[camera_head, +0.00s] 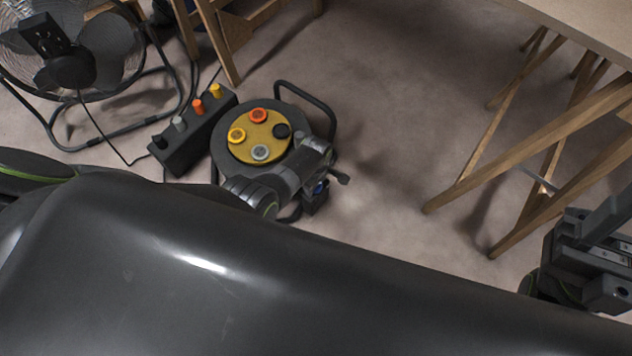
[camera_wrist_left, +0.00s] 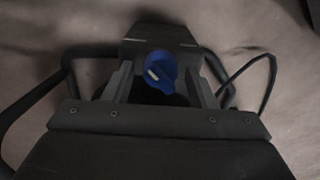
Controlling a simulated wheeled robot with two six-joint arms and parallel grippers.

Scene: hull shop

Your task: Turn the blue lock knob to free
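The blue lock knob (camera_wrist_left: 160,72) has a pale mark on its face and sits on a dark block in the left wrist view. In the head view the knob (camera_head: 319,188) is a small blue patch at the lower right of the cable reel (camera_head: 216,146), partly hidden by my gripper. My left gripper (camera_head: 326,177) is over that side of the reel. In the left wrist view its fingers (camera_wrist_left: 162,88) are apart, one on each side of the knob, with visible gaps. My right gripper (camera_head: 606,255) is at the right edge, its jaws apart and empty.
The reel has a yellow face with several sockets and a tube handle (camera_head: 327,112). A dark box (camera_head: 190,140) with coloured knobs stands left of it. A fan (camera_head: 70,60) is at upper left. Wooden trestle legs (camera_head: 540,140) stand at right. Floor between reel and trestle is clear.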

